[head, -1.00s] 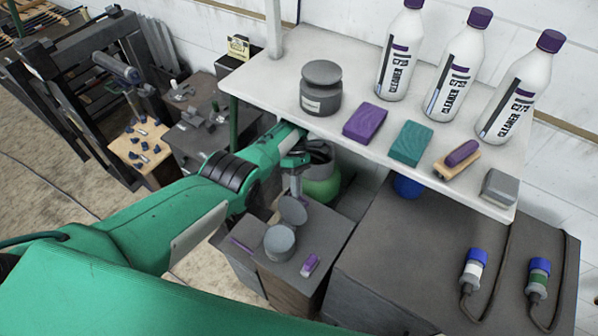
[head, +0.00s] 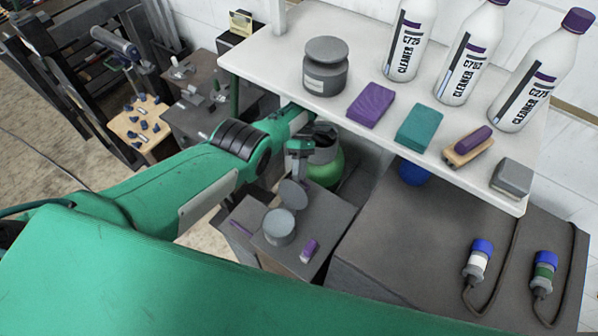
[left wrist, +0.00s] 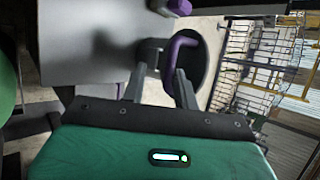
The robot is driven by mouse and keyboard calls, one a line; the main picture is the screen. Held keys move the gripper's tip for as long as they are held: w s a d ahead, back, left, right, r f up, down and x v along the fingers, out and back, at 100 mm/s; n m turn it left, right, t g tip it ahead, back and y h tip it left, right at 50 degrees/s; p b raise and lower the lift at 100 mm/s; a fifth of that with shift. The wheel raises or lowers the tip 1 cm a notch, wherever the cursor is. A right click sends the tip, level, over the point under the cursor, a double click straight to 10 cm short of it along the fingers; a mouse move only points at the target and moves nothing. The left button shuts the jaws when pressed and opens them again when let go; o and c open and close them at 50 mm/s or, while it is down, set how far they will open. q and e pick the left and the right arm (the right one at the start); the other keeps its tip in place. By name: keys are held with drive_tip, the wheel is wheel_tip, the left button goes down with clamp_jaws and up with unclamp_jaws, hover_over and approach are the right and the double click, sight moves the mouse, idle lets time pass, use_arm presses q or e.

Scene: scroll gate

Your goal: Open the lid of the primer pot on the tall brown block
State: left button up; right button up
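The small grey primer pot (head: 279,227) stands on a dark brown-grey block below the shelf. Its round lid (head: 293,194) is tilted up steeply at the pot's far side. In the left wrist view the lid (left wrist: 199,72) is a dark disc with a purple loop handle (left wrist: 186,42). My left gripper (head: 297,172) points down just above and behind the raised lid. In the left wrist view its two fingers (left wrist: 160,72) stand apart, with the handle close to the right fingertip; I cannot tell whether they touch. My right gripper is not in view.
A white shelf (head: 275,75) overhangs my left forearm and carries a grey jar (head: 325,68), cleaner bottles (head: 468,55) and sponges. A purple-and-white item (head: 309,250) lies beside the pot. A green container (head: 325,170) stands behind my gripper. A wide dark block (head: 420,255) stands to the right.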

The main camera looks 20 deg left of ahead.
use_arm(q)
drive_tip(key=shift+o, duration=0.3)
drive_tip(key=shift+w+a+f, duration=0.1)
drive_tip(key=shift+a+f, duration=0.15)
drive_tip(key=shift+f, duration=0.2)
drive_tip(key=shift+a+r, duration=0.1)
drive_tip(key=shift+r, duration=0.15)
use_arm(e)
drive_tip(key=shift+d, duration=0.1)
